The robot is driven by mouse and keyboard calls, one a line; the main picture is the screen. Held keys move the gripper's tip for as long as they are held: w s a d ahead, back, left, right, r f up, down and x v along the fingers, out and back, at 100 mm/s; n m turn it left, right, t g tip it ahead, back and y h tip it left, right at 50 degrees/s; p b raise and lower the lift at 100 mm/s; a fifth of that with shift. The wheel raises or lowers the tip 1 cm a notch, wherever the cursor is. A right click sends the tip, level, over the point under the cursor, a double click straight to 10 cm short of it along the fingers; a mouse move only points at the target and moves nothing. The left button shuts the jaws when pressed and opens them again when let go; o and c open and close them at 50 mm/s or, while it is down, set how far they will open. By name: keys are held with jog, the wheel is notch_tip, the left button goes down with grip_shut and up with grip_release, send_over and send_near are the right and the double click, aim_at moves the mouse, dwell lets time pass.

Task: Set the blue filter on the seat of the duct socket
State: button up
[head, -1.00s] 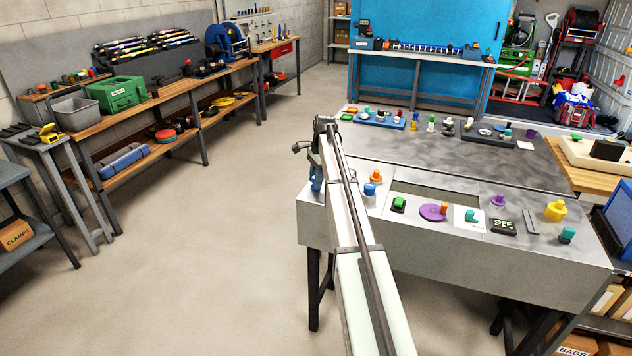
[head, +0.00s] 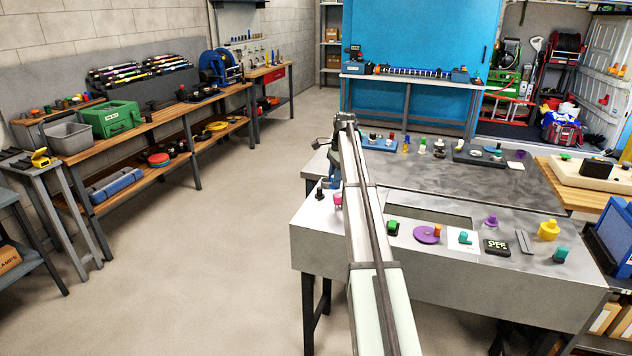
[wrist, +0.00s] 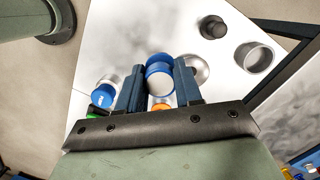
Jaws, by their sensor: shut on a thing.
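In the wrist view my gripper (wrist: 158,88) is shut on the blue filter (wrist: 158,80), a short blue cylinder with a pale grey-white end. It lies between the two dark blue fingers. A hollow grey cup-like ring (wrist: 253,57) stands on the pale bench top to the right of the fingers; it may be the duct socket, but I cannot tell for sure. A seat inside it cannot be made out. In the head view my arm hides the held filter, and the gripper is largely hidden too.
A silver rounded piece (wrist: 198,69) lies just right of the filter. A dark round piece (wrist: 212,27) is beyond it. A blue round piece with a white top (wrist: 104,94) is left of the fingers.

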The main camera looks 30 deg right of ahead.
jog(key=w+d+n, duration=0.1)
jog(key=w+d, duration=0.3)
jog(key=d, duration=0.1)
jog(key=shift+d+f, duration=0.25)
jog(key=shift+f, duration=0.05)
jog(key=shift+f, duration=3.25)
jog(key=shift+f, duration=0.55)
jog(key=o, duration=1.1)
notch_tip(320, 180, up, 14)
jog(key=d, duration=0.2)
jog(key=shift+f, duration=0.25)
